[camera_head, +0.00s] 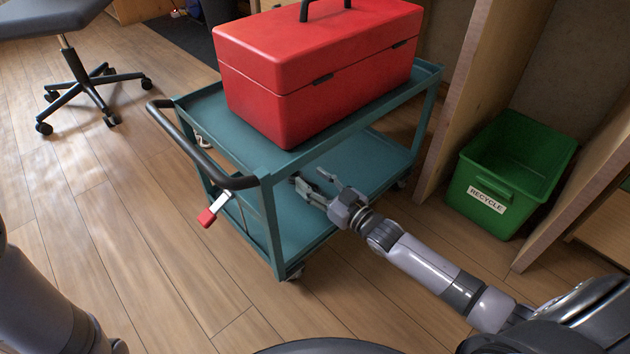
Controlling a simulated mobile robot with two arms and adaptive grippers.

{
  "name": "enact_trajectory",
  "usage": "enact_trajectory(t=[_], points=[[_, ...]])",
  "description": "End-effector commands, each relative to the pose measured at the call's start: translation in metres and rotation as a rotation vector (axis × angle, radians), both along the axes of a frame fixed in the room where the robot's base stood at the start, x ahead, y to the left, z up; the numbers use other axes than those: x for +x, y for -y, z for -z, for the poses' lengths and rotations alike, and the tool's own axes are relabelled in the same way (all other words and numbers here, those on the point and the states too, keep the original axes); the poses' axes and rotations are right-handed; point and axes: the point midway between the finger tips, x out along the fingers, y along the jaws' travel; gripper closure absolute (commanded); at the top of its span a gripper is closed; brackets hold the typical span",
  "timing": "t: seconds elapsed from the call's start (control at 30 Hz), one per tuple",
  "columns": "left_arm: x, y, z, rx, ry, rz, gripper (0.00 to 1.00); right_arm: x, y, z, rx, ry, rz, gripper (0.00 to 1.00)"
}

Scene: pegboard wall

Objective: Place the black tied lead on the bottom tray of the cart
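The teal cart (255,165) stands in the middle of the head view, with a top tray and a bottom tray (374,158). My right gripper (309,177) reaches in from the right, below the top tray and over the bottom tray. Its two fingers are spread apart, and I see nothing clearly held between them. I cannot make out the black tied lead anywhere; the top tray and the toolbox hide part of the bottom tray. My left arm shows only at the lower left edge, and its gripper is out of view.
A red toolbox (318,75) sits on the top tray. The cart's black handle (190,145) juts out left, with a red-and-white piece (209,214) below it. A green recycle bin (505,170) stands right, between wooden panels. A wheeled chair (75,80) is far left. Floor at left is clear.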

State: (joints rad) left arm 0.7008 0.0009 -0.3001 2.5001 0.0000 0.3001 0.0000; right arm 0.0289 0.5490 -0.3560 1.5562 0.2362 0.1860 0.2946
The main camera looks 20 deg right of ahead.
Motion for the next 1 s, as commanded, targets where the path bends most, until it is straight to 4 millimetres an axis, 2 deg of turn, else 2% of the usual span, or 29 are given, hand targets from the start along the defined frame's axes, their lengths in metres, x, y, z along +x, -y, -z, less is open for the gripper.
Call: enact_trajectory(t=[0.03,0.1,0.3,0.43,0.53,0.8,1.0], points=[[0.000,0.000,0.001,0.000,0.000,0.000,1.00,-0.003,0.000,0.014,0.003,-0.029,0.003,0.47],[0.000,0.000,0.002,0.000,0.000,0.000,1.00,-0.004,0.000,0.014,0.004,-0.031,0.003,0.44],[0.000,0.000,0.002,0.000,-0.001,0.000,1.00,-0.004,-0.001,0.016,0.005,-0.034,0.002,0.44],[0.000,0.000,0.000,0.000,-0.001,0.000,1.00,-0.004,-0.001,0.012,0.006,-0.033,0.002,0.44],[0.000,0.000,-0.004,-0.001,-0.001,0.000,1.00,-0.004,-0.001,-0.001,0.004,-0.031,0.001,0.44],[0.001,0.000,-0.044,-0.001,-0.005,0.000,1.00,-0.059,0.020,-0.006,0.003,-0.031,0.003,0.44],[0.000,0.000,-0.064,-0.001,-0.001,0.000,1.00,-0.095,0.034,-0.007,0.000,-0.022,0.002,0.44]])
